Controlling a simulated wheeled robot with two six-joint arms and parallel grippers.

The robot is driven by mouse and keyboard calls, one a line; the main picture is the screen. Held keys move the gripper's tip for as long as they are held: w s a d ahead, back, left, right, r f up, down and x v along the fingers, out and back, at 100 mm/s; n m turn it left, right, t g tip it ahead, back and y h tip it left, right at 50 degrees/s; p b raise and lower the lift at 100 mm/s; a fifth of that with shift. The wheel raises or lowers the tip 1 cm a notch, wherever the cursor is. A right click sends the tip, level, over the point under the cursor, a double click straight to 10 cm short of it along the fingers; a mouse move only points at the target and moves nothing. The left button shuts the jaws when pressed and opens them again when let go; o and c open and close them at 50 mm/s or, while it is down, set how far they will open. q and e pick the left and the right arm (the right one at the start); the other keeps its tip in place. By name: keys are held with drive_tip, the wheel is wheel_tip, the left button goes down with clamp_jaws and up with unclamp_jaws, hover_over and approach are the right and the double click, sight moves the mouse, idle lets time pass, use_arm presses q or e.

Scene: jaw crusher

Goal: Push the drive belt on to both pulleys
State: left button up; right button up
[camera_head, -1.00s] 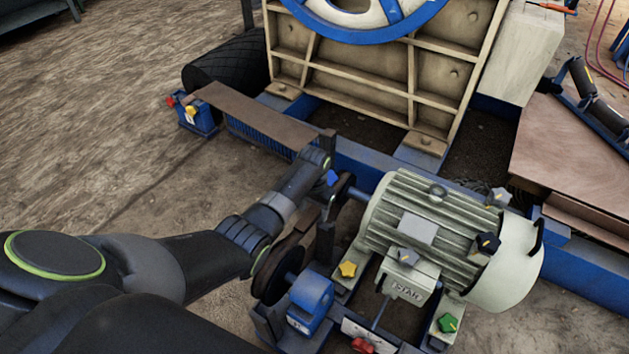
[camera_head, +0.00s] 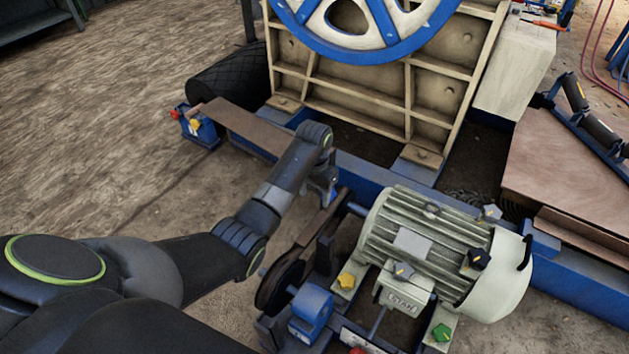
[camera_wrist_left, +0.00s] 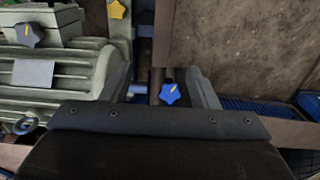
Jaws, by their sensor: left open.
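My left gripper (camera_head: 321,186) points down beside the motor's shaft end in the head view. In the left wrist view its two fingers (camera_wrist_left: 161,75) stand apart with nothing held. A blue star knob (camera_wrist_left: 170,94) and a brown flat strip (camera_wrist_left: 164,35) show between and beyond the fingers. The strip also shows in the head view (camera_head: 318,222); I cannot tell whether it is the drive belt or a guard. A dark pulley wheel (camera_head: 279,282) stands at the near left of the motor (camera_head: 425,243). The second pulley is mostly hidden near my gripper. My right gripper is out of view.
A blue bearing block (camera_head: 311,310) stands before the motor. Yellow (camera_head: 346,281) and green (camera_head: 441,333) star knobs sit on the motor base. The crusher's blue and white flywheel (camera_head: 362,48) rises behind. Open ground (camera_head: 120,130) lies at the left.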

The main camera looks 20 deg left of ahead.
use_arm(q)
drive_tip(key=shift+r, duration=1.1)
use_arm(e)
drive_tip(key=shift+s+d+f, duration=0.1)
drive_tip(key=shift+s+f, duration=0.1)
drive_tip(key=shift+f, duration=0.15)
